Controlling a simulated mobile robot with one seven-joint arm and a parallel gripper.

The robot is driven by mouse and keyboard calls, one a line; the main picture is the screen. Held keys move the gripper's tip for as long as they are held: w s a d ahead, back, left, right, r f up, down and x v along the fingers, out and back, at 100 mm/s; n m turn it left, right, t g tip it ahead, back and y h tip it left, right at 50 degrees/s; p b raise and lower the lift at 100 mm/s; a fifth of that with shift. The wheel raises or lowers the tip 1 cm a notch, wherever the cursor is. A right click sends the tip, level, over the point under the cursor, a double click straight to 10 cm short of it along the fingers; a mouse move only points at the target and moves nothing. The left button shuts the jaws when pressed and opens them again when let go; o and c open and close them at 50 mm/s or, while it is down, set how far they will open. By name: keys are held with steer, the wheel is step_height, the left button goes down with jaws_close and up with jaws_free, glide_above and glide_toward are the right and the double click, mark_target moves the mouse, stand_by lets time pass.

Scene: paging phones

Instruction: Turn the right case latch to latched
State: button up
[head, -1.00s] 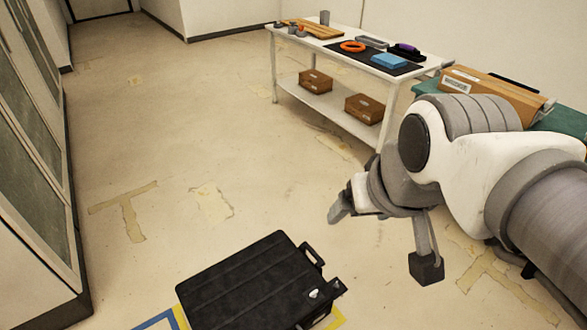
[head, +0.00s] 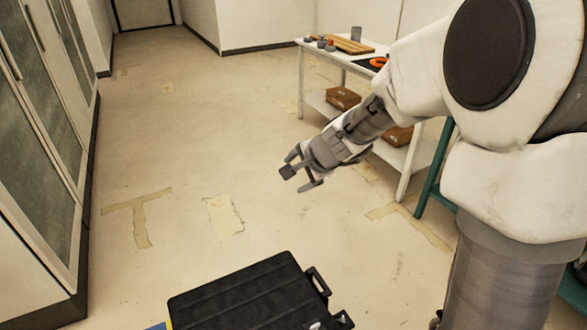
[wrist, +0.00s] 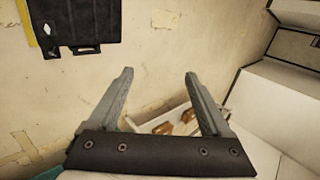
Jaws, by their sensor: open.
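The black case (head: 240,297) lies flat on the floor at the bottom of the head view, its near part cut off by the frame edge. Its handle (head: 319,283) is on the right side. A small pale latch (head: 315,325) just shows at the bottom edge. In the wrist view the case (wrist: 85,18) is at upper left, with a pale latch (wrist: 46,28) near its corner. I cannot tell whether either latch is turned. My gripper (head: 298,180) is open and empty, above the floor and apart from the case; its spread fingers also show in the wrist view (wrist: 159,74).
A white table (head: 328,54) with tools on top and brown boxes (head: 343,98) on its shelf stands at back right. Glass-fronted cabinets (head: 40,140) line the left. Yellow and blue floor tape borders the case. The floor between is clear.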

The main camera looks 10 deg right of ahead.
steer(key=w+d+f+m+h+b, duration=0.15)
steer(key=w+f+m, duration=0.35)
steer(key=f, duration=0.7)
steer(key=m+g+h+b, duration=0.2)
steer(key=m+g+b, duration=0.5)
steer(key=m, duration=0.7)
glide_toward(315, 326)
steer(key=f+b, duration=0.2)
steer(key=f, duration=0.2)
steer(key=f+b, duration=0.3)
steer(key=f, duration=0.1)
steer(key=shift+w+f+b, duration=0.2)
steer(key=shift+f+b, duration=0.05)
steer(key=shift+b, duration=0.1)
jaws_close()
